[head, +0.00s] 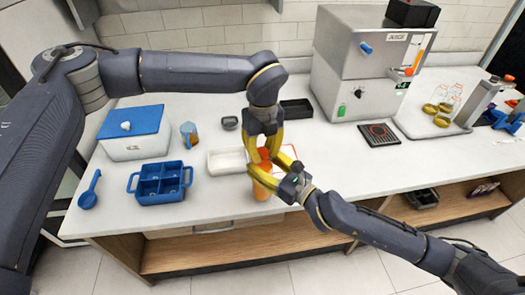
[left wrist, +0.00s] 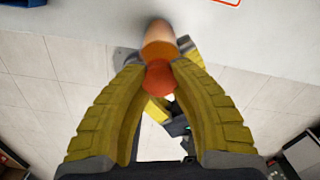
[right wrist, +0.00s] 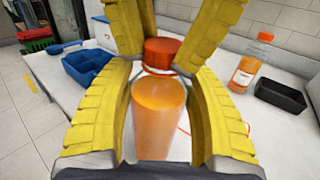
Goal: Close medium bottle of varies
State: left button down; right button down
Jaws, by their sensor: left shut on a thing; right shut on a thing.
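The orange-red cap (head: 264,154) is between the fingertips of my left gripper (head: 263,147), which comes down from above. The cap also shows in the left wrist view (left wrist: 160,76) and the right wrist view (right wrist: 163,52). The bottle of orange juice (head: 261,190) stands near the counter's front edge, and my right gripper (head: 272,172) is shut around it from the right. In the right wrist view the bottle (right wrist: 159,112) looks upright, with the cap just above its top and a thin gap between them. The fingers partly hide the bottle's neck.
A white tray (head: 228,161), a blue divided caddy (head: 160,184) and a blue-lidded box (head: 135,148) stand to the left. A second juice bottle (right wrist: 246,68) stands by a black tray (right wrist: 280,97). The steel juicer (head: 352,80) is at the back right.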

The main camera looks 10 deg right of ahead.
pick_arm(q)
jog(key=m, duration=1.2)
jog(key=shift+m, duration=0.3)
jog(key=m, duration=0.7)
jog(key=shift+m, duration=0.3)
jog(key=m, duration=0.7)
jog(key=shift+f+m, duration=0.1)
jog(key=shift+m, duration=0.2)
jog(key=m, duration=0.3)
jog(key=c, duration=1.2)
grip_release()
